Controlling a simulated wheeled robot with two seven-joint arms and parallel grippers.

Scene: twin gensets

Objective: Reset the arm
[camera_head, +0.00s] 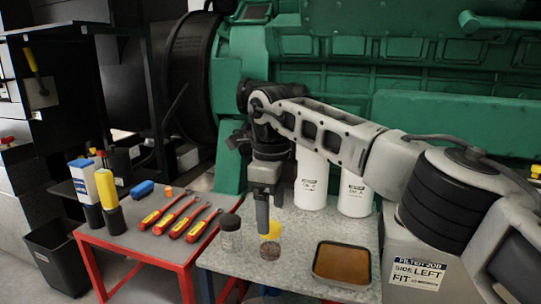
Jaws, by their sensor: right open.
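My right arm comes in from the right and bends down at the elbow and wrist. My right gripper (264,228) points straight down over the grey bench (215,258). Its jaws are seen nearly edge-on, with nothing visible held in them. Below and beside its tip are a yellow round piece (272,231) and a small jar (270,250); I cannot tell whether the tip touches either. A dark-lidded jar (231,238) stands just left of the gripper. My left gripper is not in view.
Two white filters (312,182) stand behind the gripper, one partly covered by my arm. An orange-brown tray (342,263) lies at the right of the bench. A red table (130,242) holds bottles and red-yellow tools (172,217). A green engine (440,120) fills the back.

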